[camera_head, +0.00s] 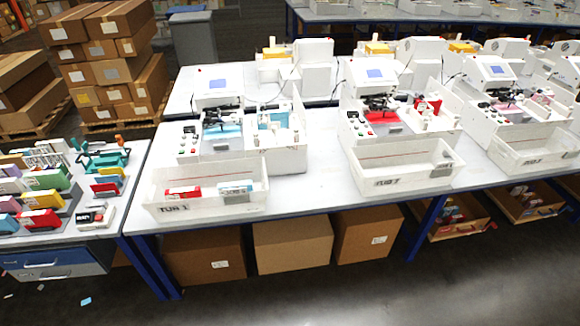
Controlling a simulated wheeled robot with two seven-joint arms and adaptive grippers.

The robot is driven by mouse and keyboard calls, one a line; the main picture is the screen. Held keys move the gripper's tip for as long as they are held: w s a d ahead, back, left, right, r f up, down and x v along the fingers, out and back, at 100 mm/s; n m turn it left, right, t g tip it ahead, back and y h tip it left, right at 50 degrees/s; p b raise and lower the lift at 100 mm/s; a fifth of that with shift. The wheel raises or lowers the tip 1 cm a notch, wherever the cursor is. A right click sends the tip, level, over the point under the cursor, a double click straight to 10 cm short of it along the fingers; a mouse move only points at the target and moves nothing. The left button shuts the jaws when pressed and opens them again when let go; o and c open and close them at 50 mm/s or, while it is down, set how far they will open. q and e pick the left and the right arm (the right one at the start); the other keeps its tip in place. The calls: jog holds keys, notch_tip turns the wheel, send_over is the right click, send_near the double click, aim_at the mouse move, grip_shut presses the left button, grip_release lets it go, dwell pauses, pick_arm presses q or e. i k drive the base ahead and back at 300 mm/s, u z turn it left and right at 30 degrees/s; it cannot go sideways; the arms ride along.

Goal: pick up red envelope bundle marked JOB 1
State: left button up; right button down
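Several red bundles show, and any job marking on them is too small to read. One red bundle (41,222) with a white label stands in a row of coloured bundles on the left table. A smaller red bundle (106,190) stands to its right among yellow and blue ones. Another red bundle (183,193) lies in the white tub (205,207) marked TUB 1, beside a pale blue bundle (235,188). Red material (382,117) also shows in the middle plotter. Neither of my grippers is in view.
White plotter machines (220,130) stand along the long table (310,190). A second white tub (405,180) sits before the middle plotter. Stacked cartons (105,60) stand at the back left. The front floor (330,295) is mostly clear.

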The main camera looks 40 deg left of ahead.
aim_at(192, 192)
jog(key=u, duration=1.9)
